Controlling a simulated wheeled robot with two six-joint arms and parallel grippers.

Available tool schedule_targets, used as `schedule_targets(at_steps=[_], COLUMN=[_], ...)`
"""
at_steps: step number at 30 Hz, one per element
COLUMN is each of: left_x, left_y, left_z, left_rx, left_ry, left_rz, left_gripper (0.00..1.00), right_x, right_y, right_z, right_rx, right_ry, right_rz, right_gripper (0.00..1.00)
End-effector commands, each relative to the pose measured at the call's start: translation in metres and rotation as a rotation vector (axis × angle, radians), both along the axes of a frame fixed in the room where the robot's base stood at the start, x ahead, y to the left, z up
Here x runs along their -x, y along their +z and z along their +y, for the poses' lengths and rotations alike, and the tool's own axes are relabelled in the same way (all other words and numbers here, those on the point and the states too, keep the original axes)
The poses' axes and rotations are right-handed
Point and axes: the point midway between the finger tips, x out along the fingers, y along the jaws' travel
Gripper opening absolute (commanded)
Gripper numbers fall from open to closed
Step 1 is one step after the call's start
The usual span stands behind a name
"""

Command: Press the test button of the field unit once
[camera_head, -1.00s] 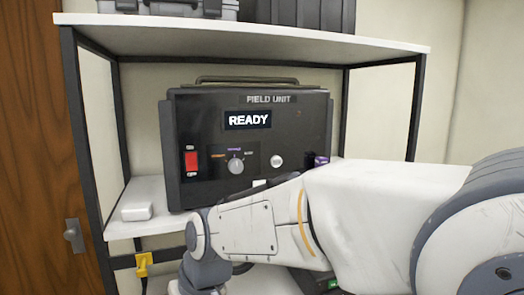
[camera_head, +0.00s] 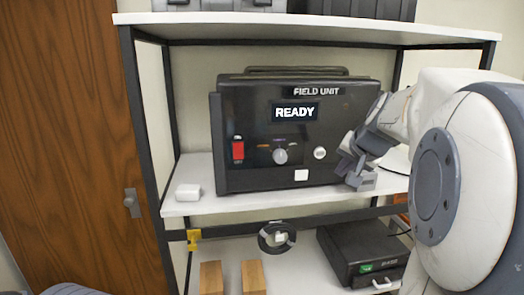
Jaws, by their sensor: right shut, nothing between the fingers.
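The black field unit (camera_head: 255,160) stands on the middle shelf, with its lit display (camera_head: 295,112) reading READY. Its front carries a red switch (camera_head: 238,150), a selector knob (camera_head: 280,156) and a round white button (camera_head: 320,153). My right gripper (camera_head: 354,168) is shut and empty, close to the right part of the front panel, just right of the round button. It hides the panel's lower right corner; whether it touches the unit cannot be told. My left gripper is out of view.
A small white box (camera_head: 188,192) lies on the shelf (camera_head: 200,208) left of the unit. Below are a black device (camera_head: 362,252) with a green display, a dark ring (camera_head: 277,237) and two wooden blocks (camera_head: 254,277). Dark cases (camera_head: 360,8) sit on the top shelf.

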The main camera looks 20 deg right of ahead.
Motion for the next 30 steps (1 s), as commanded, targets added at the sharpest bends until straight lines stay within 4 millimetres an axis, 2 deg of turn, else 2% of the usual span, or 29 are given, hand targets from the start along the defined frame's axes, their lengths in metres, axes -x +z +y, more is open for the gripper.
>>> schedule_targets(at_steps=[8, 21, 30], left_x=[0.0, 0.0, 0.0], left_y=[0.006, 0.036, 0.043], left_z=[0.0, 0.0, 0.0], left_rx=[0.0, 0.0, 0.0], left_ry=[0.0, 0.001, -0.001], left_rz=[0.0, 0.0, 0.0], left_gripper=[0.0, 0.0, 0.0], right_x=[-0.008, -0.065, -0.085], right_y=[0.001, 0.002, 0.0], right_z=[-0.001, -0.014, -0.02], right_rx=[-0.001, -0.001, 0.0], right_ry=[0.002, 0.004, 0.002], right_rz=[0.002, 0.003, 0.002], right_gripper=[0.0, 0.0, 0.0])
